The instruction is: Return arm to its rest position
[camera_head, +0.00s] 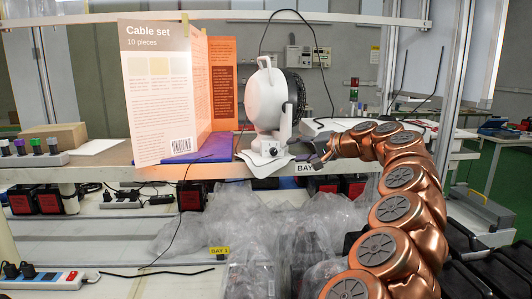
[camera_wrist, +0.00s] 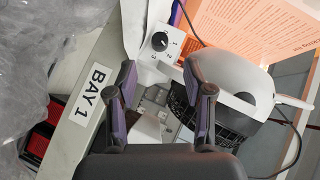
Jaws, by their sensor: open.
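My copper arm (camera_head: 400,205) rises from the lower right of the head view and bends left over the bench edge. My gripper (camera_head: 319,161) is at its end, low and just right of the white fan (camera_head: 266,98). In the wrist view my gripper (camera_wrist: 160,66) has its two dark, purple-sided fingers apart, with nothing held between them. The fan's base with its dial (camera_wrist: 160,41) lies just beyond the fingertips, and the fan head is on the right. Whether the fingers touch anything is hard to tell.
A "Cable set" box (camera_head: 157,95) stands left of the fan, with an orange panel (camera_head: 223,85) behind. The shelf edge bears a BAY 1 label (camera_wrist: 92,95). Clear plastic bags (camera_head: 230,222) fill the lower shelf. Black crates (camera_head: 485,262) stand at the lower right, close to my arm.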

